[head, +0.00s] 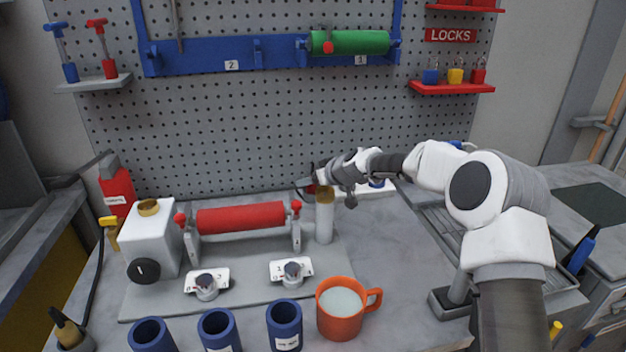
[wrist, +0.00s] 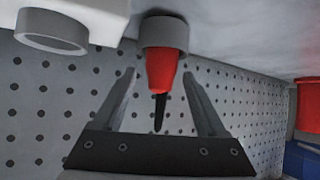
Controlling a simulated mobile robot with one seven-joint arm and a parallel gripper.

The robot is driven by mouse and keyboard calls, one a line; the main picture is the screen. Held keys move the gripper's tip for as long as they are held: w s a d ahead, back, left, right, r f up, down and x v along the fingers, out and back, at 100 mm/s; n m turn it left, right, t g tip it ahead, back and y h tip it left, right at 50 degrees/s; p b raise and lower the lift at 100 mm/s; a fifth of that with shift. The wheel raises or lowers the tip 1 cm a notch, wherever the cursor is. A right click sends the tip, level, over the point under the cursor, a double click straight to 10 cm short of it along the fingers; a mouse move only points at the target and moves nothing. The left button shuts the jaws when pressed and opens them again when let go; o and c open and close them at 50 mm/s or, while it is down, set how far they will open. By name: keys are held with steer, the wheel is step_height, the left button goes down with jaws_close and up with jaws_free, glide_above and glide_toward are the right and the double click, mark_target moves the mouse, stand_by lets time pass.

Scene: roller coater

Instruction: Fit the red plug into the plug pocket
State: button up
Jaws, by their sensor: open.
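The red plug (wrist: 161,72) shows in the wrist view with its wide end in a grey round collar (wrist: 164,32) and a thin black tip pointing toward my gripper. I cannot tell whether this collar is the plug pocket. My gripper (wrist: 159,75) is open, with one finger on each side of the plug and a visible gap on both sides. In the head view my gripper (head: 313,184) is at the back of the bench, behind the brass-topped post (head: 325,215), and the plug is mostly hidden there.
A white block with a grey ring (wrist: 52,30) is beside the plug in the wrist view. The red roller (head: 240,217) and white box (head: 152,240) stand left of my gripper. An orange mug (head: 338,322) and blue cups (head: 285,325) are in front. The pegboard (head: 250,130) rises behind.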

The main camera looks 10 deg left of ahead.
steer(key=v, duration=1.2)
steer(key=shift+b, duration=0.45)
steer(key=shift+r, duration=0.15)
